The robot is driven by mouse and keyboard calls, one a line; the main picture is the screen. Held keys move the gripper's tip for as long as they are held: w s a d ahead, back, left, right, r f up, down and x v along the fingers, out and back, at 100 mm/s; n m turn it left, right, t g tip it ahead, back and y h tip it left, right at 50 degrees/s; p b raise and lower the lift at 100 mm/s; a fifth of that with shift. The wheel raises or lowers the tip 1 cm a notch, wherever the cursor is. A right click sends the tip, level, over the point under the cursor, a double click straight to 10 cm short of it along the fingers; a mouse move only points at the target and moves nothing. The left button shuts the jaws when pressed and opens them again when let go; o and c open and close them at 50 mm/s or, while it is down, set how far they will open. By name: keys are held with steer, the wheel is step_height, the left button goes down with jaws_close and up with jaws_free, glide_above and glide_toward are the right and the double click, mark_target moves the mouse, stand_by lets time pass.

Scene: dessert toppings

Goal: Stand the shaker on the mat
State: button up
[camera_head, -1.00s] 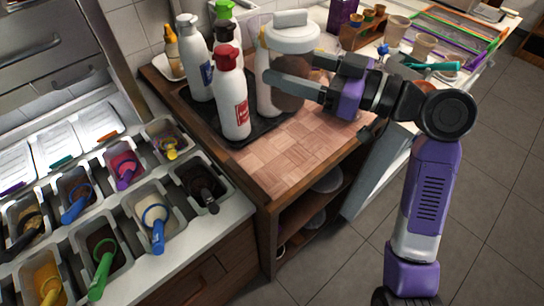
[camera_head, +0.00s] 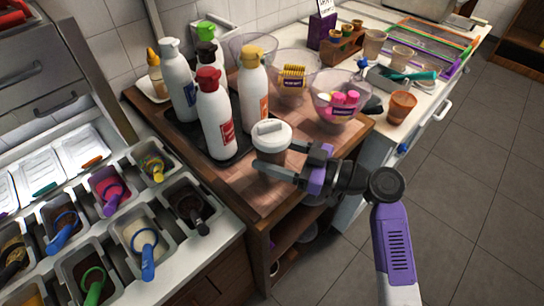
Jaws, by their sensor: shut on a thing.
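The shaker looks upright, over the front of the wooden counter top. Its base is partly hidden by my finger, and I cannot tell whether it touches the wood.
Glass bowls, one with pink pieces (camera_head: 340,103) and one with yellow pieces (camera_head: 291,82), stand behind the shaker. A brown cup (camera_head: 401,106) is farther right. Topping bins (camera_head: 143,240) fill the left counter. Bare wood (camera_head: 219,187) shows at the counter's front left.

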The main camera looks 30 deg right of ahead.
steer(key=shift+f, duration=0.9)
steer(key=shift+f, duration=0.15)
steer(key=o, duration=1.7)
steer(key=shift+o, duration=0.2)
steer(key=shift+r, duration=0.25)
steer(key=b+v, duration=0.2)
steer(key=v, duration=1)
steer(key=shift+d+f, duration=0.1)
